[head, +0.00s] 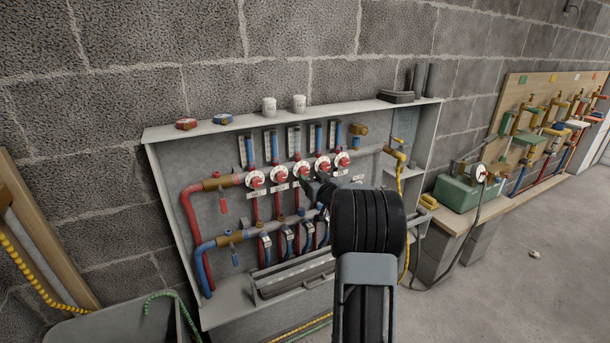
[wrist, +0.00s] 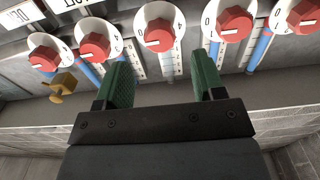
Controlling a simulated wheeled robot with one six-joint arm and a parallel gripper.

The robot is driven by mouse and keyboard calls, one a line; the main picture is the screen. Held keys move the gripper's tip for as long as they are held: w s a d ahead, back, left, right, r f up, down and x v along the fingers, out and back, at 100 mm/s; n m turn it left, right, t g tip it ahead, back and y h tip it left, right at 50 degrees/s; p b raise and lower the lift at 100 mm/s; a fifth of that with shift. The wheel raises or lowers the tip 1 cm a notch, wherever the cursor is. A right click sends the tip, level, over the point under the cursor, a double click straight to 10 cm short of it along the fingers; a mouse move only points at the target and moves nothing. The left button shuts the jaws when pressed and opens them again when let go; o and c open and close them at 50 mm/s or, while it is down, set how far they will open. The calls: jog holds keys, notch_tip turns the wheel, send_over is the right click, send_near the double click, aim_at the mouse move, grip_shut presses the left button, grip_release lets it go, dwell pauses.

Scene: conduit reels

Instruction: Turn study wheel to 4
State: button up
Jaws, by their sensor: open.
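Several red wheels on white numbered dials sit in a row on the manifold. In the head view the middle wheel (head: 304,171) is just beyond my gripper. In the wrist view a red wheel (wrist: 158,36) lies ahead of the gap between the green fingers of my gripper (wrist: 162,68). Its dial shows a 0 at left and a 4 at right. The fingers are apart and empty, short of the wheel. Neighbouring wheels are at left (wrist: 93,46) and right (wrist: 235,24). The name labels are too small or inverted to read, so I cannot tell which wheel is the study one.
The manifold is in a grey open cabinet (head: 171,160). Two white cups (head: 299,104) stand on its top. Red and blue pipes run below the wheels. A green box (head: 460,192) sits on a bench at right. The concrete floor at right is mostly clear.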

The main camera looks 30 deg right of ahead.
aim_at(305, 172)
jog(key=shift+w+d, duration=0.2)
jog(key=shift+w, duration=1.15)
jog(key=shift+w+d, duration=0.15)
jog(key=shift+w, duration=1.2)
jog(key=c, duration=0.9)
